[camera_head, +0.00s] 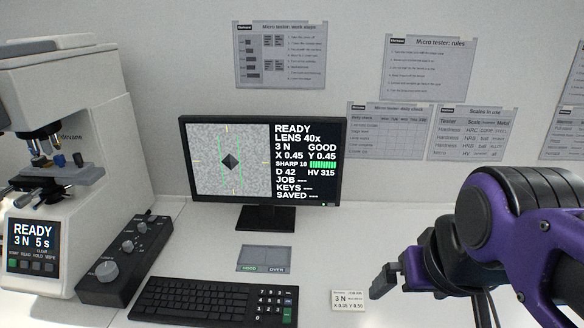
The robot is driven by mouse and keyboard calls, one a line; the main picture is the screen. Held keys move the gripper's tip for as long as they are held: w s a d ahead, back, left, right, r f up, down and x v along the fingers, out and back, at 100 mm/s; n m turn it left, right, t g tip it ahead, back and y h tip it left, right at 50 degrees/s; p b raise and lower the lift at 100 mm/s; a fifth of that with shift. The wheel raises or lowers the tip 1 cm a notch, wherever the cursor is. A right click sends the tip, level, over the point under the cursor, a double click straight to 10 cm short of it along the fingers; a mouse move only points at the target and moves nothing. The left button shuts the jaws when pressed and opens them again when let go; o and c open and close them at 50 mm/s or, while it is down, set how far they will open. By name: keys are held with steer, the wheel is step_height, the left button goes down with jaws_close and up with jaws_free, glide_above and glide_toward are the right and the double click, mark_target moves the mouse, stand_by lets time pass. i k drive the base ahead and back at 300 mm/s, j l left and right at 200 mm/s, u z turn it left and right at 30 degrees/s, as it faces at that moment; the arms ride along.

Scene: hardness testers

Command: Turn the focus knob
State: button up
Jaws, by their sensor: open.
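A dark control box (125,262) lies on the bench right of the white hardness tester (75,150). It carries a large grey knob (106,270) near its front end and smaller controls behind it. I cannot read the labels, so I cannot tell which is the focus knob. The monitor (262,160) shows a dark diamond between green lines, with "READY", "LENS 40x", "GOOD" and "SHARP 10". My gripper (396,275) is open and empty at the right, above the bench and well apart from the control box.
A black keyboard (214,301) lies in front of the monitor, right of the control box. A grey pad (264,258) marked "OVER" lies behind it. A small "3 N" card (347,300) stands near my gripper. The tester's display (33,240) reads "READY 3 N 5 s". Paper notices hang on the wall.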

mark_target(107, 272)
steer(key=k+u, duration=0.15)
steer(key=u, duration=0.3)
steer(key=k+u, duration=0.15)
steer(key=u, duration=0.9)
steer(key=i+j+z, duration=0.15)
steer(key=j, duration=0.2)
steer(key=i+j+z, duration=0.15)
steer(key=j, duration=0.2)
steer(key=i+j+z, duration=0.2)
steer(key=i+j, duration=0.05)
steer(key=j, duration=0.1)
